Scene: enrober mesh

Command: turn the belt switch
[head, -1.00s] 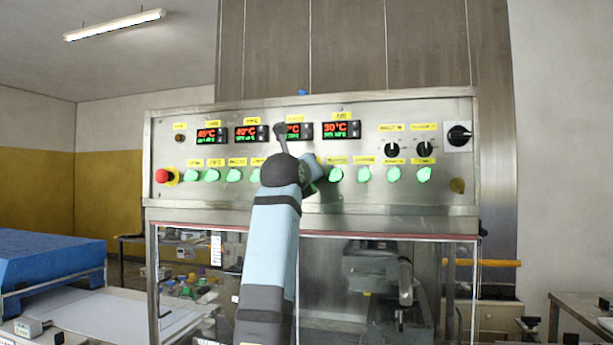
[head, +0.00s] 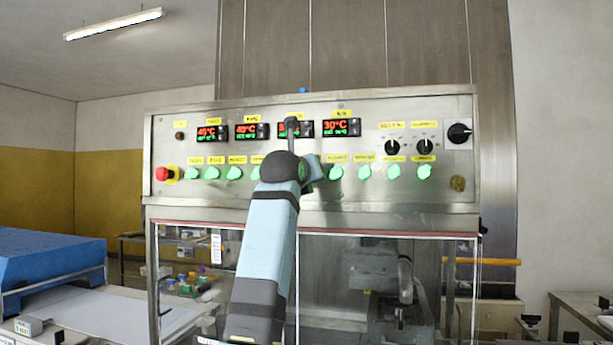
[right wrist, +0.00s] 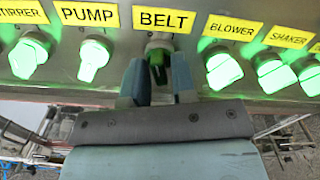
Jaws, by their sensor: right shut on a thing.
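The belt switch (right wrist: 157,66) is a green knob on the metal control panel, directly under the yellow BELT label (right wrist: 165,19) in the right wrist view. My right gripper (right wrist: 160,75) has a finger on each side of the knob and is shut on it. The fingers cover the knob's sides, so its exact angle is hard to read. In the head view my right arm rises in front of the panel and hides the belt switch. My left gripper is not in view.
The pump knob (right wrist: 93,60) and blower knob (right wrist: 222,69) sit close on either side, both lit green. The panel (head: 230,195) also carries temperature displays, a red emergency button (head: 162,174) and black dials (head: 392,147). A blue-covered table (head: 50,260) stands at the left.

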